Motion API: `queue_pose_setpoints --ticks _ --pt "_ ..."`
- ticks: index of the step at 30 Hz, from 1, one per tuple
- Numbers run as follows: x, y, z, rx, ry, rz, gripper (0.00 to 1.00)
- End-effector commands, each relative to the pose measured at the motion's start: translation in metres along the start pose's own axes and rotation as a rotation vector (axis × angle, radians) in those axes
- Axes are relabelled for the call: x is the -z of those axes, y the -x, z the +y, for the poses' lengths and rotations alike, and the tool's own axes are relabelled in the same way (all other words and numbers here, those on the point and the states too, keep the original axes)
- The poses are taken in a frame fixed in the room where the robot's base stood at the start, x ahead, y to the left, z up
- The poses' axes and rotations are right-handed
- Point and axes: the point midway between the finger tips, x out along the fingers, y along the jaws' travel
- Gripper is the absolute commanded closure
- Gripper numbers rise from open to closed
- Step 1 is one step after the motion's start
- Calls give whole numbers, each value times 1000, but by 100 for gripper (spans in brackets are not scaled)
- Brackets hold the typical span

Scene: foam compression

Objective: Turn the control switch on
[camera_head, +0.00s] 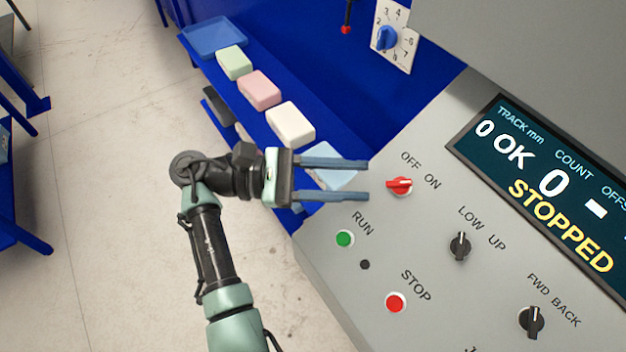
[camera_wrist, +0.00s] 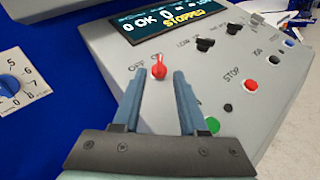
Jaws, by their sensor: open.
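The control switch (camera_head: 399,186) is a red rotary knob under the OFF and ON labels on the grey sloped panel. In the head view its handle lies roughly sideways, with its pointer to the left. It also shows in the wrist view (camera_wrist: 159,68), just beyond and between the fingertips. My gripper (camera_head: 368,180) is open and empty, its two blue fingers pointing at the knob from the left. In the wrist view the fingers (camera_wrist: 163,76) stand apart, and I see no clear contact with the knob. The display (camera_head: 550,170) reads STOPPED.
A green RUN button (camera_head: 345,239), a red STOP button (camera_head: 395,302) and black LOW/UP (camera_head: 460,246) and FWD/BACK (camera_head: 531,321) knobs are nearby. A blue numbered dial (camera_head: 387,38) is behind. Foam blocks (camera_head: 259,90) line a blue shelf at left.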

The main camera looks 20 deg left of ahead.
Motion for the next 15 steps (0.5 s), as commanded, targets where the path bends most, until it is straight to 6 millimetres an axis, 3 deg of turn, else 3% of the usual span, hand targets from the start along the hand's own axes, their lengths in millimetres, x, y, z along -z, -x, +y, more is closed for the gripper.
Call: queue_pose_setpoints --ticks 6,15 --pt "2 34 0 -2 0 3 58" --pt "0 52 0 1 0 1 58"
